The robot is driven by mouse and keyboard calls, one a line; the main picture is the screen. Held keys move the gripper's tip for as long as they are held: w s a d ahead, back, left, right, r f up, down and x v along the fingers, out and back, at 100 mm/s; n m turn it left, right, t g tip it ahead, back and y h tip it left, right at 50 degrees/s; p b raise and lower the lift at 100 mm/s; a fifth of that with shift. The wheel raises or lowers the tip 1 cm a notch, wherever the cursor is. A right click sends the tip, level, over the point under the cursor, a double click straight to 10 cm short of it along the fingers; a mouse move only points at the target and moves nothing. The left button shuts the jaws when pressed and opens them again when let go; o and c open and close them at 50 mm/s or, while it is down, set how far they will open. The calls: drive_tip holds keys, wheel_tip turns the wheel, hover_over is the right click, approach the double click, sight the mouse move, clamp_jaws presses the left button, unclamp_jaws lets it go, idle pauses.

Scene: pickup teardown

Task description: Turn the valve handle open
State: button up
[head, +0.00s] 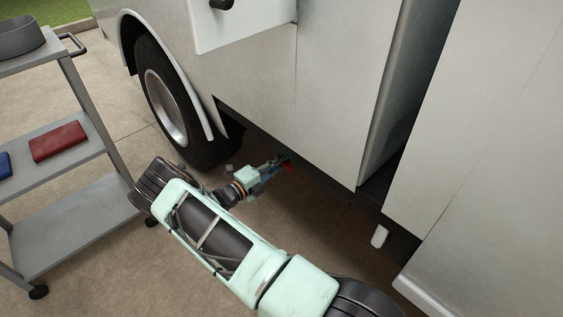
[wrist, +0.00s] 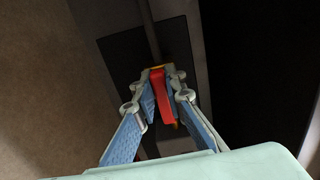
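The red valve handle (wrist: 162,98) shows in the wrist view, below a yellow fitting at the end of a dark pipe. In the head view the handle (head: 287,168) is a small red patch under the lower edge of the white vehicle body. My gripper (wrist: 162,99) has its blue fingers on either side of the handle. They appear closed on it, with little or no gap visible. In the head view my gripper (head: 278,167) reaches low beneath the vehicle side. The valve body is mostly hidden.
A grey cart (head: 55,105) with a red box (head: 58,141) stands at the left. The vehicle's wheel (head: 168,100) is left of my gripper. White body panels (head: 330,80) rise above and to the right. Bare floor (head: 190,275) lies below my arm.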

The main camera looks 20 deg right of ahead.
drive_tip(key=o, duration=0.4)
drive_tip(key=shift+o, duration=0.2)
drive_tip(key=v, duration=1.2)
